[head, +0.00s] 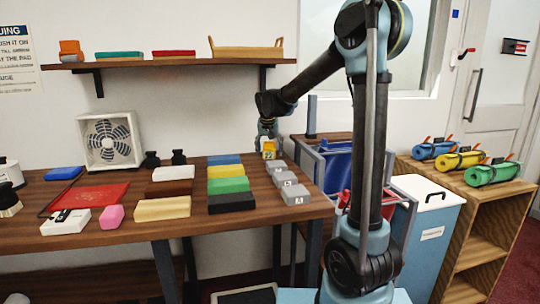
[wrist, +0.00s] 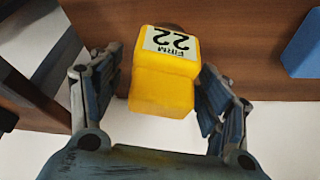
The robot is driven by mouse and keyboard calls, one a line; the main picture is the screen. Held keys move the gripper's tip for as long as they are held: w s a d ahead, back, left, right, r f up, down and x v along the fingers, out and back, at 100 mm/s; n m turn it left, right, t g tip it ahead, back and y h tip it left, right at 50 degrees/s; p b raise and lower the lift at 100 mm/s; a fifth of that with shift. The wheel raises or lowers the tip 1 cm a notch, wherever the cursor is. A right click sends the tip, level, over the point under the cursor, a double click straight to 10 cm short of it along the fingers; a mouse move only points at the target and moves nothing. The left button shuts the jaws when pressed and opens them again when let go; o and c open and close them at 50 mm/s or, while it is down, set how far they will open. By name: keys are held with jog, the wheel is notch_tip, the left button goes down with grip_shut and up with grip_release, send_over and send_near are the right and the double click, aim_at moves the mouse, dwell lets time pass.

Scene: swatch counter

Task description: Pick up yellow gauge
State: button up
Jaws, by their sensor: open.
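The yellow gauge (wrist: 165,85) is a small rounded block with a white label that reads "FIRM 22", upside down in the wrist view. It stands on the wooden counter, and in the head view the yellow gauge (head: 269,150) is at the counter's back right. My gripper (wrist: 162,68) is open, with one finger on each side of the gauge. A gap shows between the gauge and each finger in the wrist view. In the head view my gripper (head: 268,132) is just above and behind the gauge, and part of it is hidden.
Several grey blocks with labels (head: 285,178) stand in a row in front of the gauge. Blue, yellow, green (head: 228,185) and black blocks lie to its left. A blue block (wrist: 302,45) shows at the wrist view's right edge. A blue bin (head: 425,225) stands right of the counter.

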jog(key=shift+x, duration=0.85)
jog(key=c, duration=1.3)
jog(key=shift+c, duration=0.2)
jog(key=shift+r, duration=0.1)
jog(key=shift+s+r, duration=0.25)
jog(key=shift+r, duration=0.3)
notch_tip(320, 180, up, 6)
jog(key=shift+f, duration=0.15)
jog(key=s+d, duration=0.2)
jog(key=s, duration=0.7)
jog(key=s+d, duration=0.3)
jog(key=s, duration=0.6)
jog(key=shift+s+d, duration=0.3)
jog(key=shift+s, duration=0.05)
